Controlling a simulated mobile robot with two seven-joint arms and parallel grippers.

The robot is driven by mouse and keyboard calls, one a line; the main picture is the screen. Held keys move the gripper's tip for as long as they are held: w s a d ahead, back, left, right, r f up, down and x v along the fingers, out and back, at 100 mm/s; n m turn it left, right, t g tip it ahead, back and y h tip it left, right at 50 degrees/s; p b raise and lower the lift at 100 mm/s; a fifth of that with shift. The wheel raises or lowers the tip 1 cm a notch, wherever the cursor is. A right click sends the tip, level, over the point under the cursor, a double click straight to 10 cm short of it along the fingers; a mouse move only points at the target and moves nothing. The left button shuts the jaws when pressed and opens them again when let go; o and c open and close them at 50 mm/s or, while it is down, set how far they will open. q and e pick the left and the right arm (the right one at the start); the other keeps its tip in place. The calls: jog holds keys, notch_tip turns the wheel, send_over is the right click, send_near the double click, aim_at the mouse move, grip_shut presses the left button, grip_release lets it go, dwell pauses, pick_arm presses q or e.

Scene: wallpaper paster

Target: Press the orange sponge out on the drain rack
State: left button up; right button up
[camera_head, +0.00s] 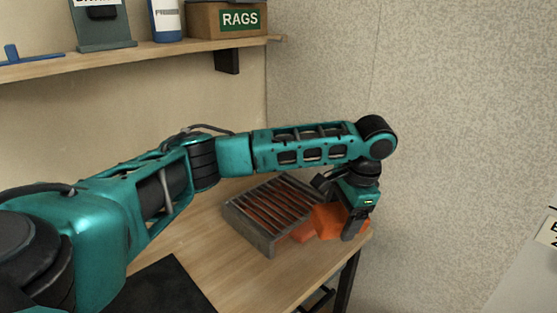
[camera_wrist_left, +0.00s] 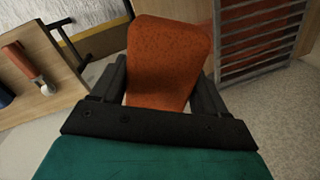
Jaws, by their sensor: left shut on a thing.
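The orange sponge (camera_head: 326,222) is held in my left gripper (camera_head: 338,207) at the right end of the wooden table. In the left wrist view the speckled sponge (camera_wrist_left: 168,58) fills the space between the two black fingers. The drain rack (camera_head: 262,236), a grey metal frame with parallel bars over a reddish inside, lies just left of the sponge. Its bars also show at the upper right in the left wrist view (camera_wrist_left: 258,42), beside the sponge and not under it in that picture. I cannot tell whether sponge and rack touch. My right gripper is not in view.
The wooden table (camera_head: 205,233) ends close by the gripper on the right, near the wall. A black mat (camera_head: 165,290) lies at its front left. A shelf (camera_head: 150,52) above holds a RAGS box (camera_head: 225,20) and a bottle (camera_head: 166,20).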

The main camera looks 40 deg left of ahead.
pick_arm(q)
jog(key=w+a+r+m+h+p, duration=0.1)
jog(key=w+a+m, duration=0.2)
jog(key=a, duration=0.3)
jog(key=w+a+r+m+h+p, duration=0.1)
jog(key=w+a+m+p, duration=0.1)
jog(key=a+m, duration=0.25)
jog(key=m+p, duration=0.1)
jog(key=m, duration=0.5)
send_over(278, 201)
jog(key=f, duration=0.2)
jog(key=shift+n, duration=0.25)
notch_tip(278, 201, down, 6)
jog(key=b, duration=0.5)
jog(key=shift+w+r, duration=0.1)
jog(key=shift+r, duration=0.15)
jog(key=shift+f+b, duration=0.25)
jog(key=shift+b, duration=0.15)
jog(key=shift+f, duration=0.1)
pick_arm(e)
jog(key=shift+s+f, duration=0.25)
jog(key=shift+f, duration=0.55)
pick_arm(q)
jog(key=shift+f, duration=0.15)
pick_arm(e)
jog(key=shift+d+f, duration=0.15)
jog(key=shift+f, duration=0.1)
